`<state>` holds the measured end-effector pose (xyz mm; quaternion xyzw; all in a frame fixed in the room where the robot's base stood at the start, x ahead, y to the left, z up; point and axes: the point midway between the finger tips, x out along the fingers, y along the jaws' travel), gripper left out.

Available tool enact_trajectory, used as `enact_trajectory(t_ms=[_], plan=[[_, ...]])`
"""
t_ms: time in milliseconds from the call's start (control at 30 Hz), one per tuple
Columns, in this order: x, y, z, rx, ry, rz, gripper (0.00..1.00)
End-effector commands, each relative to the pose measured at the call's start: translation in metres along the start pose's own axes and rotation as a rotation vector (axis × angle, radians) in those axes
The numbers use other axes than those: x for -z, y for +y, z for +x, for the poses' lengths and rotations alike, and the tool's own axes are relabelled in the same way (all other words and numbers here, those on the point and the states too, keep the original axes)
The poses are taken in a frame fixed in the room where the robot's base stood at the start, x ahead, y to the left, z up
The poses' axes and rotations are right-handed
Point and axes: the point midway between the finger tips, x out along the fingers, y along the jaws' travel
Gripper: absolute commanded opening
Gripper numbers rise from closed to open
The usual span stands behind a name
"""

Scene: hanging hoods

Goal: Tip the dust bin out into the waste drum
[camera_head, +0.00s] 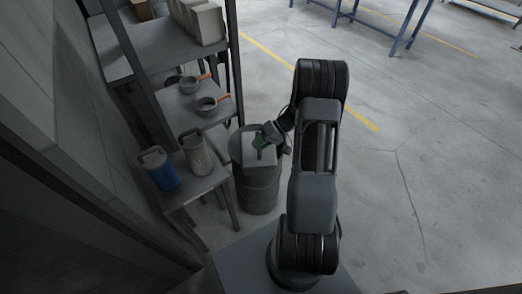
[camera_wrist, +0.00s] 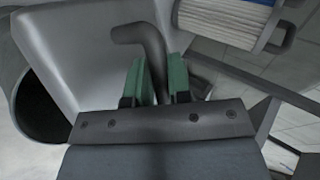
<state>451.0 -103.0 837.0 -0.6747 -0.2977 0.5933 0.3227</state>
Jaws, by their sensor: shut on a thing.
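The dust bin (camera_head: 258,159) is a light grey box with a dark bent handle, over the mouth of the dark waste drum (camera_head: 258,192). My gripper (camera_head: 264,140) has green fingers and is shut on the handle. In the wrist view the fingers (camera_wrist: 160,82) sit on both sides of the dark handle, with the pale bin (camera_wrist: 75,50) behind and to the left. The drum's dark opening (camera_wrist: 36,108) shows at the left edge, partly covered by the bin. I cannot tell how far the bin is tilted, and its contents are hidden.
A blue canister (camera_head: 164,178) and a pale canister (camera_head: 196,158) stand on a low bench left of the drum. Two pans (camera_head: 207,104) sit on a shelf behind it, with pale boxes (camera_head: 206,24) higher up.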

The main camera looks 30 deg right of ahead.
Motion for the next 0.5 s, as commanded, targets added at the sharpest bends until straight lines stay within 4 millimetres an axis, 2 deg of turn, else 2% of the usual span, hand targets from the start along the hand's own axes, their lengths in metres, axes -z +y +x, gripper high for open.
enact_trajectory(t_ms=[33, 500], plan=[[0.006, -0.006, -0.006, 0.013, -0.016, 0.022, 0.00], [0.043, 0.011, -0.009, 0.087, -0.147, 0.208, 0.00]])
